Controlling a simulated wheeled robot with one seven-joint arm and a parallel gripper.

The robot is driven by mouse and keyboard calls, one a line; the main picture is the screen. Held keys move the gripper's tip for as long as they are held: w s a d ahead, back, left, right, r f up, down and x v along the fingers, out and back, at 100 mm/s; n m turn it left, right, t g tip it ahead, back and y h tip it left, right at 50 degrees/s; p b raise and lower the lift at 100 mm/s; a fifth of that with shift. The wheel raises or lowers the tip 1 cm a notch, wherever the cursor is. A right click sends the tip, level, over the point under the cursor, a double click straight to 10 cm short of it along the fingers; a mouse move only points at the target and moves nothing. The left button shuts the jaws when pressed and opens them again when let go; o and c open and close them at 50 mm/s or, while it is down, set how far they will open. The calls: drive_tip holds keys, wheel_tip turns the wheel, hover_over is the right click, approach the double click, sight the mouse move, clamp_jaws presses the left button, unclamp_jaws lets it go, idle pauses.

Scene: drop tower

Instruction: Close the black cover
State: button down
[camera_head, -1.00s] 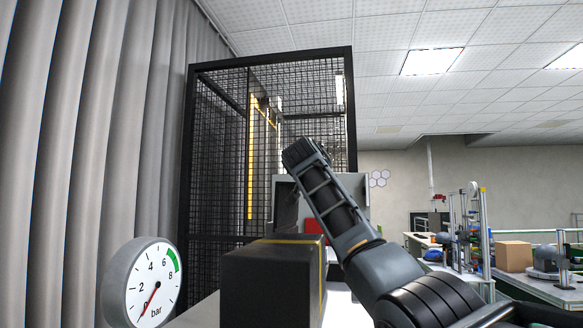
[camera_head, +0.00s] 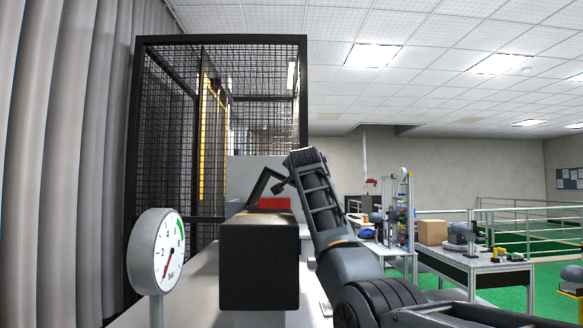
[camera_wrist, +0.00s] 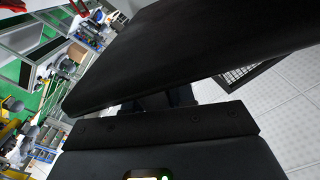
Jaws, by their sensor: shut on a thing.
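The black cover (camera_head: 257,187) seems to be the thin dark panel standing tilted in front of the grey housing, its lower part hidden behind a large black box (camera_head: 258,270). My gripper (camera_head: 279,187) reaches down to its upper edge from the right, at the end of my raised arm. In the wrist view a broad black slab (camera_wrist: 190,45), likely the cover, fills the top, close in front of my gripper. The fingers are dark against it and hard to make out, but the gripper is shut on the cover.
A pressure gauge (camera_head: 157,252) stands at the left front. A black mesh cage (camera_head: 170,130) rises behind, beside a grey curtain (camera_head: 70,150). A red part (camera_head: 273,204) lies near the cover. Workbenches (camera_head: 475,265) stand at the right.

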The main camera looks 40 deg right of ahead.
drive_tip(key=shift+s+d+f+m+b, duration=0.25)
drive_tip(key=shift+f+m, duration=0.3)
drive_tip(key=shift+f, duration=0.25)
drive_tip(key=shift+s+d+f+m+b, duration=0.15)
drive_tip(key=shift+d+f+m+b, duration=0.1)
drive_tip(key=shift+f+m, duration=0.4)
drive_tip(key=shift+s+d+f+m+b, duration=0.25)
drive_tip(key=shift+f+m, duration=0.15)
drive_tip(key=shift+f, duration=0.55)
drive_tip(key=c, duration=1.1)
unclamp_jaws()
drive_tip(key=shift+o, duration=0.2)
drive_tip(key=shift+d, duration=0.1)
drive_tip(key=shift+r, duration=0.1)
